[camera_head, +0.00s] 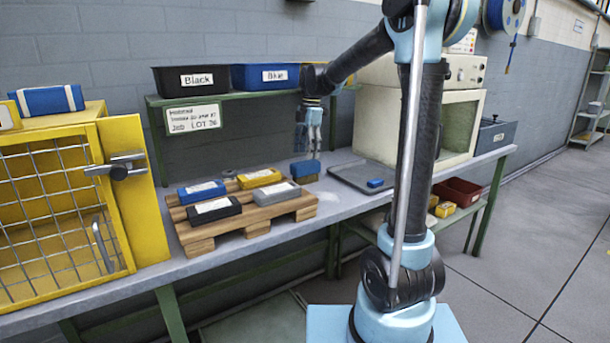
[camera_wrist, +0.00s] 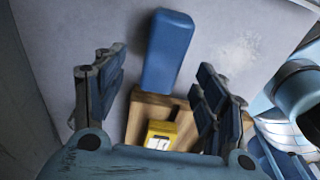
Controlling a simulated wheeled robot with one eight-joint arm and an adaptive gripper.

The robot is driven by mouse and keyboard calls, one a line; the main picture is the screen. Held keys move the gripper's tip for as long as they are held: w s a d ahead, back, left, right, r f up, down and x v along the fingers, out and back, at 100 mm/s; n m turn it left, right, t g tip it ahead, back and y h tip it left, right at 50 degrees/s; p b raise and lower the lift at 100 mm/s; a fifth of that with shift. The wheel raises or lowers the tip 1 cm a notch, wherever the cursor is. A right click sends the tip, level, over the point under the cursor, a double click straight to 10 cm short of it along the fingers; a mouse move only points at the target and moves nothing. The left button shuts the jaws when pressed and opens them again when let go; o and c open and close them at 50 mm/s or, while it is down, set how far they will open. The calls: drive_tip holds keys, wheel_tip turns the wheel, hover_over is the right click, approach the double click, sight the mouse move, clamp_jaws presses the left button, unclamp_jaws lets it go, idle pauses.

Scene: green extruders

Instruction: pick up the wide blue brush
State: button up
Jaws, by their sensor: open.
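The wide blue brush (camera_head: 304,168) has a blue top and a darker lower part. It stands on the grey bench at the back right corner of the wooden pallet. My gripper (camera_head: 314,150) is above it, pointing down, with its fingers apart and empty. In the wrist view the brush (camera_wrist: 168,45) shows as a long blue block on the bench, beyond the fingertips and between their lines. The open gripper (camera_wrist: 158,82) does not visibly touch it. The brush's underside is hidden in that view.
The pallet (camera_head: 255,225) holds blue, yellow, grey and black labelled packs, close to the brush. A dark mat (camera_head: 350,172) with a small blue item (camera_head: 375,183) lies to the right. A shelf with Black (camera_head: 196,78) and Blue (camera_head: 274,76) bins is behind.

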sight(306, 162)
drive_tip(key=shift+s+a+f, duration=0.1)
drive_tip(key=shift+s+f, duration=0.05)
drive_tip(key=shift+f, duration=1.2)
drive_tip(key=shift+s+f, duration=0.15)
drive_tip(key=shift+f, duration=1.2)
drive_tip(key=shift+c, duration=0.6)
drive_tip(key=c, duration=1.2)
wheel_tip(306, 162, up, 10)
drive_tip(key=shift+r, duration=0.1)
